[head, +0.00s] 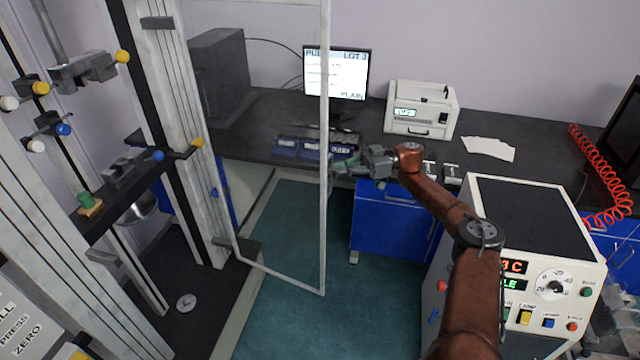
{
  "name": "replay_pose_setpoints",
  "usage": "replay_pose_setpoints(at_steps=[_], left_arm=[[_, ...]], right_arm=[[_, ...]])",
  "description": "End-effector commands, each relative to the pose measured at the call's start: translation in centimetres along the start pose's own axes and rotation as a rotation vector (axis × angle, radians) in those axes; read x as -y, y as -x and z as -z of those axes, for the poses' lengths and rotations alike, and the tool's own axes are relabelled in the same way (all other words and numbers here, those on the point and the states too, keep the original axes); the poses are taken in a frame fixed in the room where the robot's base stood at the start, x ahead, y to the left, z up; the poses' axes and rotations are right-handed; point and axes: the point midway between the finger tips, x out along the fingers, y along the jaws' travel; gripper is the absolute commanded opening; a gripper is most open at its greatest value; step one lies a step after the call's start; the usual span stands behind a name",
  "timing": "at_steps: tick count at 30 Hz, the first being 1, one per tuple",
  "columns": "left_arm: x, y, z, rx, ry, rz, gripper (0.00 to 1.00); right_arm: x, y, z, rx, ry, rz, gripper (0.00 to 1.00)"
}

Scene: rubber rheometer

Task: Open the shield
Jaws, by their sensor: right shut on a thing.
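The shield (324,235) is a clear panel in a pale metal frame, hinged on the tall machine (185,130) at the left. It stands swung out from the machine, with its free edge toward the middle of the view. My right gripper (340,168) is at that free edge, about halfway up, and is shut on the shield's frame. The fingertips are small and partly hidden by the frame. My left gripper is not in view.
A dark bench (270,112) runs behind with a monitor (336,72), blue trays (300,148) and a white printer-like device (420,108). A control box (530,215) stands at the right, close to my right arm. Green floor (290,310) is clear below the shield.

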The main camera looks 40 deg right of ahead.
Motion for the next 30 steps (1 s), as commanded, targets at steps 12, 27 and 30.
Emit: replay_pose_setpoints(at_steps=[12, 27, 30], left_arm=[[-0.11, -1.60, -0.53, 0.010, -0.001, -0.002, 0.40], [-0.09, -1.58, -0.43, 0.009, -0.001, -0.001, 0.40], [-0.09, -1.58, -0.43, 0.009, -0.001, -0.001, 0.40]], right_arm=[[-1.26, 0.95, -0.34, 0.006, -0.005, -0.001, 0.00], [-1.25, 0.94, -0.26, 0.005, -0.004, -0.001, 0.19], [-1.28, 0.77, -0.20, 0.004, -0.003, 0.001, 0.25]])
